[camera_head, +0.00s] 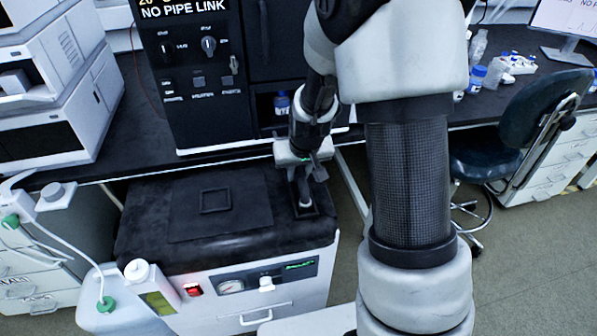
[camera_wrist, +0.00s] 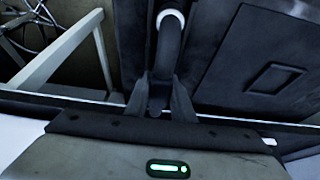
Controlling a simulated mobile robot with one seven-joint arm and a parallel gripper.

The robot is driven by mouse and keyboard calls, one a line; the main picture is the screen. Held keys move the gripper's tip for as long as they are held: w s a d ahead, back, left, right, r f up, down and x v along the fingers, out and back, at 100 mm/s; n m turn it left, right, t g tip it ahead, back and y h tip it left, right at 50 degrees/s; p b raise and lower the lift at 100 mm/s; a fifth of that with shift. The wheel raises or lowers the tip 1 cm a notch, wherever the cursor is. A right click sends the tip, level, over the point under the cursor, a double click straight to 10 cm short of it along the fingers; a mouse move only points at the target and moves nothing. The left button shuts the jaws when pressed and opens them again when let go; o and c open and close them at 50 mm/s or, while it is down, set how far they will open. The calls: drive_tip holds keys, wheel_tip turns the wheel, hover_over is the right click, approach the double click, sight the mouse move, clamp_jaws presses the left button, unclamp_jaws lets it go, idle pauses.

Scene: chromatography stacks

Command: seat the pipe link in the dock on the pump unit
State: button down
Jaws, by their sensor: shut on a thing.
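The pump unit (camera_head: 262,248) is a white box with a black top and front controls. My gripper (camera_head: 304,178) is over the right edge of that top, pointing down, shut on the grey pipe link (camera_head: 305,192). In the wrist view the pipe link (camera_wrist: 168,50) is a dark tube with a white ring, between my two fingers (camera_wrist: 160,88). Its lower end is at a small dark square frame (camera_head: 307,212); I cannot tell whether it is inside or just above. A second, empty square frame (camera_head: 215,201) lies on the top to the left.
A black control cabinet (camera_head: 198,80) behind the pump unit reads "NO PIPE LINK". A white instrument stack (camera_head: 55,135) stands at left. At right are bottles (camera_head: 477,78) on the bench and a dark chair (camera_head: 515,135). A white bottle cap (camera_head: 137,270) is at the pump's front left.

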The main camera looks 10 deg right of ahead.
drive_tip(key=shift+f+b, duration=0.35)
drive_tip(key=shift+f, duration=0.05)
drive_tip(key=c, duration=1.4)
unclamp_jaws()
drive_tip(key=shift+c, duration=0.2)
drive_tip(key=p+v, duration=0.5)
drive_tip(key=v, duration=1.2)
drive_tip(key=shift+s+r, duration=0.15)
drive_tip(key=shift+r, duration=0.05)
drive_tip(key=s+r+t, duration=0.1)
drive_tip(key=s+r, duration=0.5)
drive_tip(key=s, duration=0.3)
drive_tip(key=s+r, duration=0.7)
drive_tip(key=s, duration=0.2)
wheel_tip(320, 180, up, 21)
drive_tip(key=p, duration=2.1)
drive_tip(key=shift+s+f, duration=0.15)
drive_tip(key=shift+f, duration=0.05)
